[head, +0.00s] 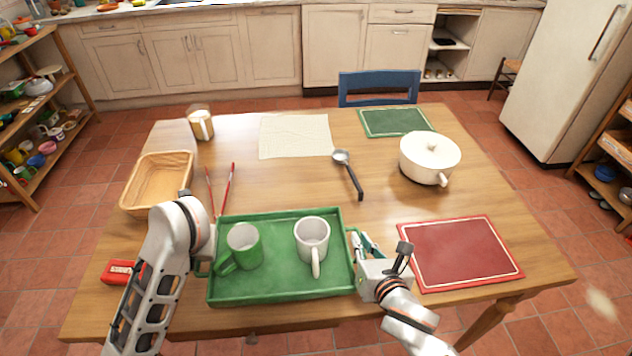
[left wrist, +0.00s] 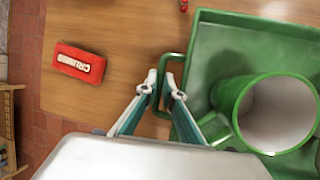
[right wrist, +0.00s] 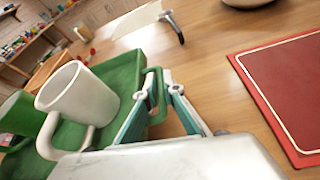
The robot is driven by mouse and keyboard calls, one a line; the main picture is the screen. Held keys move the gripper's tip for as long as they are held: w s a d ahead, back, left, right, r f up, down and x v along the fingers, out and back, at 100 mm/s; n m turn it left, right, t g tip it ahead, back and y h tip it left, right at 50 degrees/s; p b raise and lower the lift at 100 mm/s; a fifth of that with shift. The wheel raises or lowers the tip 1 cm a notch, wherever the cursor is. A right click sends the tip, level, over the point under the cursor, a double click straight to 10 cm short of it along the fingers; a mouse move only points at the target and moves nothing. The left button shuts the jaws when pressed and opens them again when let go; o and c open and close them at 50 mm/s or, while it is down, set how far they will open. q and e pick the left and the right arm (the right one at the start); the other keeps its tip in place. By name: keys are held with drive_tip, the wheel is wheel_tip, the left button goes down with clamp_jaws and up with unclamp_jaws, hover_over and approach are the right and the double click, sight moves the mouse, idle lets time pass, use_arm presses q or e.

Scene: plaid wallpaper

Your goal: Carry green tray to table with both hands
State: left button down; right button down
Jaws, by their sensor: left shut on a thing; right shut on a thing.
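The green tray (head: 280,289) is at the near side of the wooden table (head: 300,180), over or on the tabletop; I cannot tell if it touches. It carries a green mug (head: 244,247) on its left and a white mug (head: 312,240) on its right, both upright. My left gripper (left wrist: 161,88) is shut on the tray's left handle; in the head view my arm mostly hides it. My right gripper (head: 358,240) is shut on the tray's right handle, which also shows in the right wrist view (right wrist: 158,97).
A red placemat (head: 460,253) lies right of the tray. A wicker basket (head: 158,183), red tongs (head: 230,185), a ladle (head: 350,175) and a red box (head: 121,272) lie around it. Farther back are a white pot (head: 429,157), a cloth (head: 294,136) and a green placemat (head: 394,122).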

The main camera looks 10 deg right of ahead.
use_arm(q)
drive_tip(key=shift+f, duration=0.1)
use_arm(e)
drive_tip(key=shift+f, duration=0.1)
